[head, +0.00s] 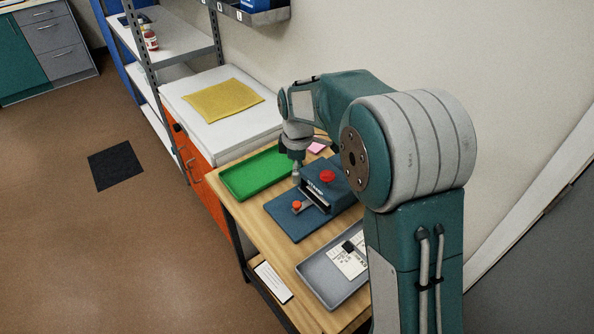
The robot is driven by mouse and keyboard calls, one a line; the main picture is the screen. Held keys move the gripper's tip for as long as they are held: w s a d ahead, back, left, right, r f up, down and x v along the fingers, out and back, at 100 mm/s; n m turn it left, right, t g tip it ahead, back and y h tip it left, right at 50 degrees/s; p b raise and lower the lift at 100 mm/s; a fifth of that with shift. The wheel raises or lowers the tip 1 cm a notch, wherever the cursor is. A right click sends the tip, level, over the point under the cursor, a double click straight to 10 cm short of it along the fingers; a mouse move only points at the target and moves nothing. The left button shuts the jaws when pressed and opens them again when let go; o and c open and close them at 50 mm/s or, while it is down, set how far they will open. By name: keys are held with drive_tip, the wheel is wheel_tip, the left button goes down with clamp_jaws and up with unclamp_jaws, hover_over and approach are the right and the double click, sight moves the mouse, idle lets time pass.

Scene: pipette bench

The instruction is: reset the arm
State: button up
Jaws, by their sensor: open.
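My arm reaches out over the wooden bench (268,234) from the right in the head view. My gripper (296,172) points down at the end of it, small in the picture, above the back edge of a blue device base (290,222). It is open, and nothing shows held in it. The blue device (340,182) with a red knob (327,176) stands just right of my gripper. A small orange-red knob (297,205) sits on the front of the base. I cannot tell whether the fingertips touch the device.
A green tray (256,175) lies left of my gripper. A grey tray (318,281) with a white card and a black item is at the front. A white-topped orange cabinet (188,100) bears a yellow cloth (222,100). A metal shelf (170,40) stands behind. Floor is open at left.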

drive_tip(key=s+d+r+m+t, duration=0.3)
drive_tip(key=s+d+r+m, duration=0.4)
drive_tip(key=s+r, duration=0.5)
drive_tip(key=s+d+r+m+t, duration=0.1)
drive_tip(key=s+d+m, duration=0.3)
drive_tip(key=s, duration=1.2)
drive_tip(key=m+t, duration=0.1)
drive_tip(key=m, duration=0.3)
drive_tip(key=shift+d+m+t, duration=0.15)
drive_tip(key=shift+m+t, duration=0.15)
drive_tip(key=shift+m, duration=0.1)
